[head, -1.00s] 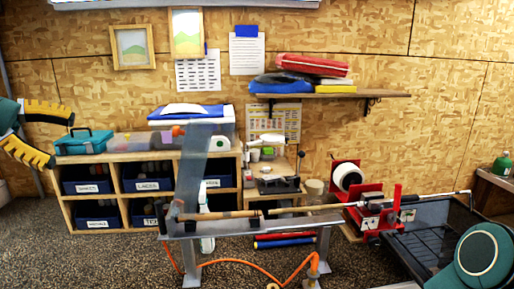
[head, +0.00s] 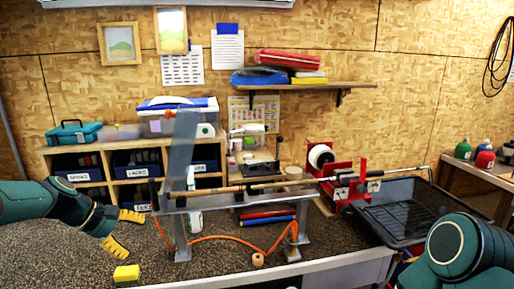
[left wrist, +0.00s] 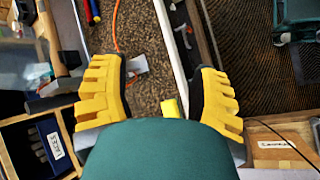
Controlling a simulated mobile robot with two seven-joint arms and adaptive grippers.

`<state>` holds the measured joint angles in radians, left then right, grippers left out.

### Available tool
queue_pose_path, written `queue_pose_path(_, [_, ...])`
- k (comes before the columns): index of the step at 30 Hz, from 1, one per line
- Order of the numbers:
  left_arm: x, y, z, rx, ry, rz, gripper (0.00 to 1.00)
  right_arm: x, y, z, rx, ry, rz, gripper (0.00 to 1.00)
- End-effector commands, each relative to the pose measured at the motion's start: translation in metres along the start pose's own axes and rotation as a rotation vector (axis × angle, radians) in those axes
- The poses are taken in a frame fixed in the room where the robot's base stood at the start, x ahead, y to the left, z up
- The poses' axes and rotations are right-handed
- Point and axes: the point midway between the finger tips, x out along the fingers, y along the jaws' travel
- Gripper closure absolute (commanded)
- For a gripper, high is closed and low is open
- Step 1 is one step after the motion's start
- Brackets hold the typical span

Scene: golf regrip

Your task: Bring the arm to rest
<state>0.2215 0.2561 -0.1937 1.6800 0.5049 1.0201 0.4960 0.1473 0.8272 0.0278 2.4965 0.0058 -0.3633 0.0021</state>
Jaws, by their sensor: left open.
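My left gripper (head: 125,231) is open, with two yellow ridged fingers, at the lower left in the head view. Nothing is between its fingers in the left wrist view (left wrist: 160,92). The teal left arm (head: 35,200) reaches in from the left edge, low and roughly level. The gripper is apart from the grey metal stand (head: 180,232) to its right. A golf club (head: 285,184) lies along the stand and runs to a red clamp (head: 343,190). Part of my right arm (head: 462,250) shows at the lower right; its gripper is out of view.
A yellow block (head: 126,273) lies below the left gripper. An orange hose (head: 225,238) curves under the stand. A wooden cubby shelf (head: 100,205) with dark bins stands behind the gripper. A black tray (head: 430,185) is at the right, with several bottles (head: 485,159) beyond it.

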Motion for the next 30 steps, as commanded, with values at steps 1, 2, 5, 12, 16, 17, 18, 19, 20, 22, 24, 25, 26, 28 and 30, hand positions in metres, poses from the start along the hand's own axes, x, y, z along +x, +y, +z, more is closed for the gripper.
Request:
queue_pose_path(1, [0.038, -0.017, -0.004, 0.023, 0.008, -0.044, 0.39, 0.006, 0.002, 0.001, 0.0, -0.001, 0.001, 1.0])
queue_pose_path(2, [0.057, -0.027, -0.007, 0.043, 0.02, -0.067, 0.39, 0.008, 0.003, 0.001, 0.0, -0.001, 0.001, 1.0])
queue_pose_path(5, [0.117, -0.061, -0.01, 0.12, 0.054, -0.142, 0.39, 0.016, 0.005, 0.002, -0.001, -0.002, 0.002, 1.0])
queue_pose_path(12, [0.247, -0.164, 0.008, 0.4, 0.092, -0.309, 0.39, 0.034, 0.012, 0.006, -0.001, -0.006, 0.005, 1.0])
queue_pose_path(16, [0.304, -0.227, 0.036, 0.605, 0.075, -0.369, 0.39, 0.045, 0.016, 0.008, -0.002, -0.009, 0.006, 1.0])
queue_pose_path(17, [0.314, -0.241, 0.044, 0.653, 0.068, -0.376, 0.39, 0.048, 0.017, 0.009, -0.002, -0.009, 0.007, 1.0])
queue_pose_path(18, [0.327, -0.259, 0.055, 0.716, 0.057, -0.382, 0.39, 0.051, 0.018, 0.009, -0.002, -0.01, 0.007, 1.0])
queue_pose_path(19, [0.334, -0.27, 0.063, 0.763, 0.048, -0.383, 0.39, 0.053, 0.018, 0.01, -0.002, -0.01, 0.007, 1.0])
queue_pose_path(20, [0.341, -0.281, 0.071, 0.803, 0.041, -0.382, 0.39, 0.055, 0.019, 0.01, -0.002, -0.01, 0.008, 1.0])
queue_pose_path(22, [0.351, -0.301, 0.087, 0.885, 0.021, -0.376, 0.39, 0.058, 0.02, 0.011, -0.003, -0.011, 0.008, 1.0])
queue_pose_path(24, [0.357, -0.315, 0.1, 0.944, 0.007, -0.365, 0.39, 0.06, 0.021, 0.011, -0.003, -0.011, 0.009, 1.0])
queue_pose_path(25, [0.359, -0.319, 0.104, 0.964, 0.002, -0.361, 0.39, 0.061, 0.021, 0.011, -0.003, -0.011, 0.009, 1.0])
queue_pose_path(26, [0.36, -0.322, 0.107, 0.979, 0.0, -0.357, 0.39, 0.061, 0.021, 0.011, -0.003, -0.012, 0.009, 1.0])
queue_pose_path(28, [0.361, -0.326, 0.112, 1.0, -0.005, -0.35, 0.39, 0.062, 0.021, 0.012, -0.003, -0.012, 0.009, 1.0])
queue_pose_path(30, [0.361, -0.327, 0.114, 1.01, -0.006, -0.347, 0.39, 0.062, 0.021, 0.011, -0.004, -0.012, 0.009, 1.0])
